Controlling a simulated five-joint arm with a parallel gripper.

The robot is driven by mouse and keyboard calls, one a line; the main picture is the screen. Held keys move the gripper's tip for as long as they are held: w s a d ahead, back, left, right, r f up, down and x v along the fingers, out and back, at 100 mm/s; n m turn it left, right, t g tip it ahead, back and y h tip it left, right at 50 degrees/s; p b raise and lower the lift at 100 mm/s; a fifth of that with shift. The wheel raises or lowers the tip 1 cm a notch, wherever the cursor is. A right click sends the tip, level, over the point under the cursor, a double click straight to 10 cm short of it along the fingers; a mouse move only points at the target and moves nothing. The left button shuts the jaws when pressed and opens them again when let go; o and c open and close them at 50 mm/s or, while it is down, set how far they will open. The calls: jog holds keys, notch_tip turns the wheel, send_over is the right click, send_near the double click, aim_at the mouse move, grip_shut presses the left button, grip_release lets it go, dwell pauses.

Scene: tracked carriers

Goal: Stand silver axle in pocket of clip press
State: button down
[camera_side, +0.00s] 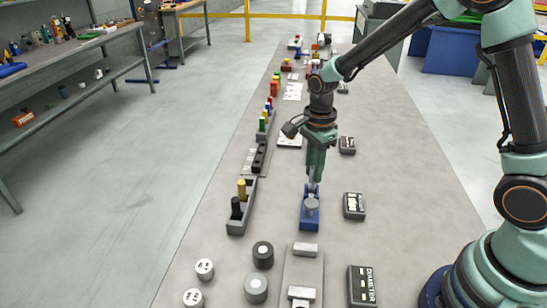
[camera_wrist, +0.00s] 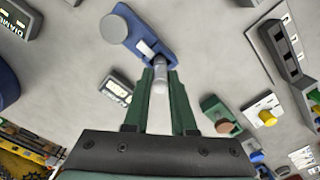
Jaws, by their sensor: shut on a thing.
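The blue clip press (camera_side: 309,222) stands on the bench below my gripper, with a round grey disc (camera_side: 311,205) on its near part. It also shows in the wrist view (camera_wrist: 155,30), with a dark opening at the end nearest my fingers. My gripper (camera_side: 313,180) points down over the far end of the press. Its green fingers (camera_wrist: 160,72) are shut on the silver axle (camera_wrist: 160,84), a short pale cylinder. The axle's far end meets the dark opening in the wrist view. I cannot tell whether it is inside or just above it.
A grey tray (camera_side: 239,218) holding a black and a gold cylinder stands to the left. A dark display box (camera_side: 354,206) is close on the right. Round grey and black pieces (camera_side: 262,254) and a plate with grey blocks (camera_side: 291,274) lie nearer. Bench between is clear.

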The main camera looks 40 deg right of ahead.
jog(key=shift+f, duration=0.55)
dwell(0.6)
jog(key=shift+c, duration=0.9)
grip_release()
jog(key=shift+r, duration=3.5)
